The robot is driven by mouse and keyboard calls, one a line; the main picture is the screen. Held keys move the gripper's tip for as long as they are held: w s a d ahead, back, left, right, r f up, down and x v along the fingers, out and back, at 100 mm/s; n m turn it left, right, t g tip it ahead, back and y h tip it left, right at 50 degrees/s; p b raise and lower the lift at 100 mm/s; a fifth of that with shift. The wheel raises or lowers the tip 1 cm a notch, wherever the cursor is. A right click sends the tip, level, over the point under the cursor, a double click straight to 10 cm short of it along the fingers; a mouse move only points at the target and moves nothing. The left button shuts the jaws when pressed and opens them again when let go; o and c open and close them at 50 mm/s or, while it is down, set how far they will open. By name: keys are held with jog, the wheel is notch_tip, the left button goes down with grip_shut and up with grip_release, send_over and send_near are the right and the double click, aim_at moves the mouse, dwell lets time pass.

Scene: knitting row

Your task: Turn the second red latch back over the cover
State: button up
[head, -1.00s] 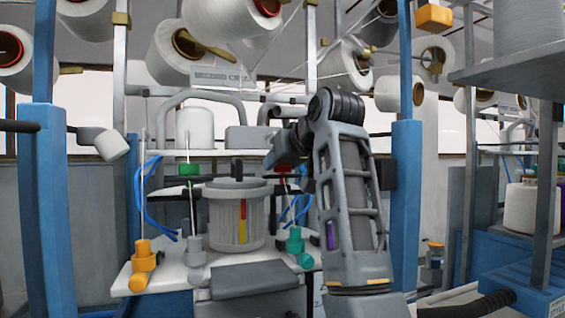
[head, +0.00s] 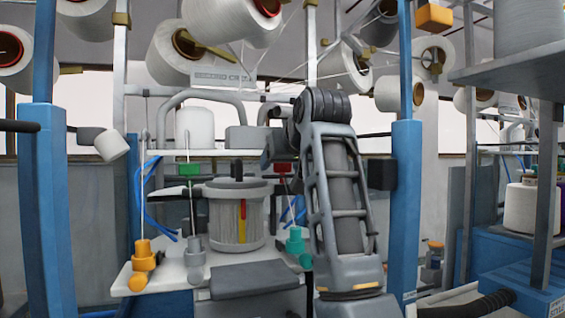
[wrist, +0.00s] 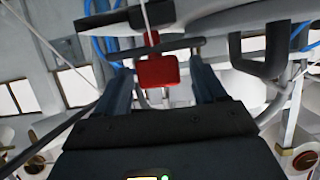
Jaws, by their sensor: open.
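A red latch (head: 283,168) hangs right of the round lidded cover (head: 237,183) on top of the ribbed, clear-walled drum. In the wrist view the red latch (wrist: 157,71) shows as a red block on a thin pale rod, between the two fingertips of my gripper (wrist: 160,66). My gripper is open, with a gap on each side of the block; I cannot tell its depth relative to the tips. In the head view the gripper is mostly hidden behind my arm. A green latch (head: 189,170) is left of the cover. I see only one red latch.
Orange (head: 141,262), grey (head: 195,256) and teal (head: 295,246) posts stand on the white plate (head: 215,262) around the drum. Blue uprights (head: 407,200) flank the machine. Yarn cones (head: 180,55) hang above. In the wrist view a dark bar (wrist: 165,50) runs close to the fingertips.

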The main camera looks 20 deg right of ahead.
jog(key=b+v, duration=0.2)
jog(key=v, duration=0.5)
jog(key=shift+s+r, duration=0.2)
jog(key=shift+s, duration=0.15)
